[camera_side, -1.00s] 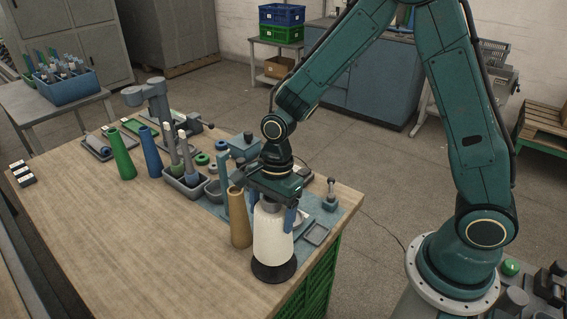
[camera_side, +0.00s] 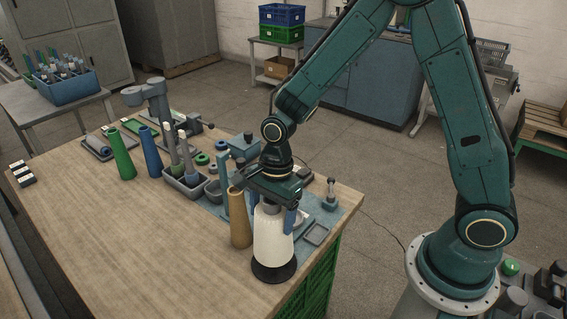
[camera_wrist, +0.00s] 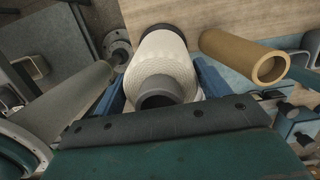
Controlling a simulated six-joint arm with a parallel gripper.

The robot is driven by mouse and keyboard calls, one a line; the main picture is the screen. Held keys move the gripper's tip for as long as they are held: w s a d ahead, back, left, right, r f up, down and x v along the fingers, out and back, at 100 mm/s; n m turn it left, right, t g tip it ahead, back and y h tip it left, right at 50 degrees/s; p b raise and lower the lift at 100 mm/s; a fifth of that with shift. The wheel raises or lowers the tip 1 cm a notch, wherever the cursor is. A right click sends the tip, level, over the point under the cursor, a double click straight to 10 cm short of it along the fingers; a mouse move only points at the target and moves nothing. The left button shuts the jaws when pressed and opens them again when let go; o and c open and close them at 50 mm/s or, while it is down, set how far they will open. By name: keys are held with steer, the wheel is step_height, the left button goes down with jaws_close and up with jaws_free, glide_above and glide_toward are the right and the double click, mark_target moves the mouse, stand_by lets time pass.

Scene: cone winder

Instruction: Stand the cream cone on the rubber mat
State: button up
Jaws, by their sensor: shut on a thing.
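The cream cone (camera_side: 273,236) stands upright on the round black rubber mat (camera_side: 273,271) near the table's front right corner. It looks to be touching the mat, with the mat's dark rim showing around its base. My gripper (camera_side: 275,209) is over the cone from above, its blue fingers on either side of the cone's upper part, shut on it. In the wrist view the cream cone (camera_wrist: 163,62) sits between the blue fingers, its grey tube end toward the camera. The mat is mostly hidden there.
A tan cone (camera_side: 240,218) stands close on the left of the cream cone. Green (camera_side: 121,154) and blue (camera_side: 150,152) cones and a grey tray (camera_side: 187,186) of spindles stand further left. The table (camera_side: 130,235) is clear at front left.

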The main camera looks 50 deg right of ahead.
steer(key=shift+f, duration=1.65)
stand_by(0.9)
steer(key=o, duration=1)
steer(key=shift+r, duration=0.1)
steer(key=r, duration=0.4)
steer(key=d+r, duration=0.1)
steer(key=r, duration=0.3)
steer(key=d+r, duration=0.1)
steer(key=r, duration=0.3)
steer(key=shift+r, duration=0.75)
